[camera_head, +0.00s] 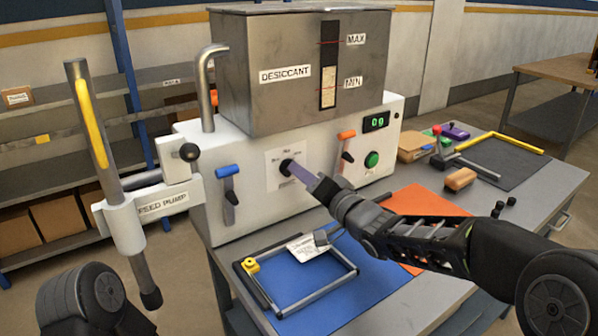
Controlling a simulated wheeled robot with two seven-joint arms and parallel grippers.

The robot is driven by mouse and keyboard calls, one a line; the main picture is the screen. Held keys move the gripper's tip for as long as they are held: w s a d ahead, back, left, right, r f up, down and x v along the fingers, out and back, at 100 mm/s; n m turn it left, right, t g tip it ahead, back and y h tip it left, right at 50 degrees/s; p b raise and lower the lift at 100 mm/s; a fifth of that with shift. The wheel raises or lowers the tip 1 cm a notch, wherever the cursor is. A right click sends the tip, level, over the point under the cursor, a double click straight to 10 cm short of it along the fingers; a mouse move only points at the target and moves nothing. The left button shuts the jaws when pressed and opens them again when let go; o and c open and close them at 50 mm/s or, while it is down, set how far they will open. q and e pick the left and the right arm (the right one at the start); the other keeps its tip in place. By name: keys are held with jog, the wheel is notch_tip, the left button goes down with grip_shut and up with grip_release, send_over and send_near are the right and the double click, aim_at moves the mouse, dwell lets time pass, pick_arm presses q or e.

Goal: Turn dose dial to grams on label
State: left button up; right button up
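The dose dial (285,168) is a black knob on a white plate (272,182) with small print, on the front of the white machine (250,205). I cannot tell whether the fingers are closed on the knob. The green display (376,121) appears to read 00. A white label (306,247) lies tilted by a metal frame on the blue mat; its print is too small to read. My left gripper is out of view.
A blue-handled lever (228,184) and an orange-handled lever (346,145) flank the dial. A green button (372,159) sits right of them. The feed pump (150,205) stands at left. The metal frame (290,280) lies on the blue mat (335,300).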

jog(key=shift+x, duration=1)
jog(key=shift+c, duration=0.4)
grip_shut()
